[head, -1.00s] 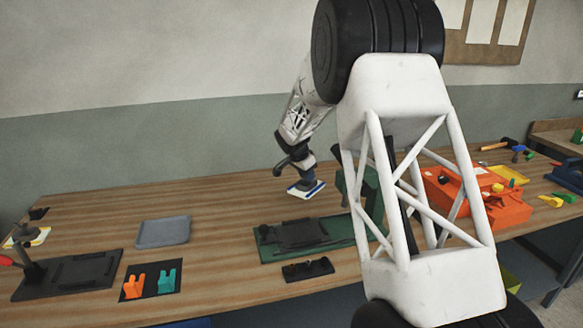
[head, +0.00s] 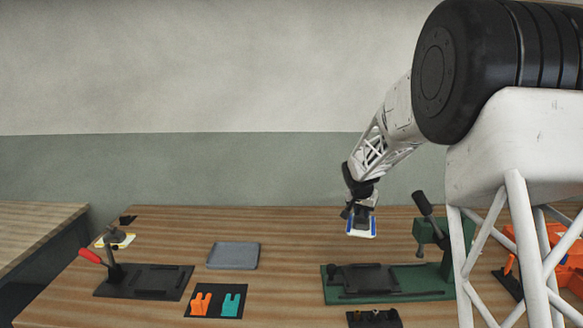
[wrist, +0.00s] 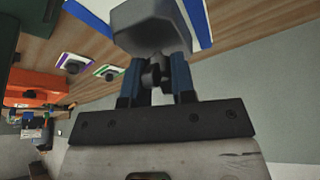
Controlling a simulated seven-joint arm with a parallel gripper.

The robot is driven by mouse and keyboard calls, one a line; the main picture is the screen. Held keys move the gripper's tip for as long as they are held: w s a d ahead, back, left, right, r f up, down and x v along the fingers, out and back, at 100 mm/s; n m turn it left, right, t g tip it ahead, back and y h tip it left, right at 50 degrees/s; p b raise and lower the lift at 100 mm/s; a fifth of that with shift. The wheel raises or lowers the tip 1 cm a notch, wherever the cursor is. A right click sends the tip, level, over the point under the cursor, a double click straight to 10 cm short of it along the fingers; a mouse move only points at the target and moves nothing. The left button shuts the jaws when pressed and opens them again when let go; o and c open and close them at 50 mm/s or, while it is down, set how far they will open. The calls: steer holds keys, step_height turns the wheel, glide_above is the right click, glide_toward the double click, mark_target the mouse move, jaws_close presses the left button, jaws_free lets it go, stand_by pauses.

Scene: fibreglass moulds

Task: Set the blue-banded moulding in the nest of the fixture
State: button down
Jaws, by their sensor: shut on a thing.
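My gripper (head: 358,212) is shut on the grey grip (wrist: 150,28) of the blue-banded moulding. The white moulding with its blue edge (head: 361,228) hangs below the fingers, tilted in the head view. It appears above the bench, behind the green-based fixture. In the wrist view the moulding (wrist: 195,8) is cut off by the top edge. The green-based fixture (head: 412,290) carries a dark raised plate (head: 368,279) and a black lever at its right. Another fixture (head: 140,281), dark with a red handle, stands at the left. I cannot tell which one the task means.
A grey tray (head: 233,256) lies between the fixtures. A dark mat (head: 215,302) holds orange and teal pieces. A yellow-edged moulding (head: 115,239) lies far left. Purple-banded (wrist: 75,62) and green-banded (wrist: 110,71) mouldings show in the wrist view. Orange items (head: 570,255) are at the right.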

steer(key=s+a+r+n+y, duration=0.2)
steer(key=a+r+n, duration=0.2)
steer(key=a+n, duration=0.2)
steer(key=shift+a+t, duration=0.15)
steer(key=shift+t, duration=0.15)
steer(key=shift+s+r, duration=0.1)
stand_by(1.0)
steer(key=s+a+f+n+g+y, duration=0.1)
steer(key=s+a+f+n+y, duration=0.2)
steer(key=a, duration=1.2)
steer(key=s+a+f+n, duration=0.3)
steer(key=s+a+n, duration=0.2)
steer(key=a, duration=0.9)
steer(key=s+a+f+n+g+y, duration=0.1)
steer(key=s+a+f+n, duration=0.1)
steer(key=s+a, duration=0.6)
steer(key=s+a+f+n+g, duration=0.1)
steer(key=s+a+n, duration=0.3)
steer(key=s+a, duration=0.4)
steer(key=a+f, duration=0.1)
steer(key=a, duration=0.5)
steer(key=shift+s+a+f+n+y, duration=0.25)
steer(key=shift+s+a+n+y, duration=0.05)
steer(key=shift+s+a+y, duration=0.1)
steer(key=shift+w, duration=0.15)
steer(key=w+a+f, duration=0.1)
steer(key=w+a, duration=0.9)
steer(key=w, duration=0.2)
steer(key=shift+f, duration=0.25)
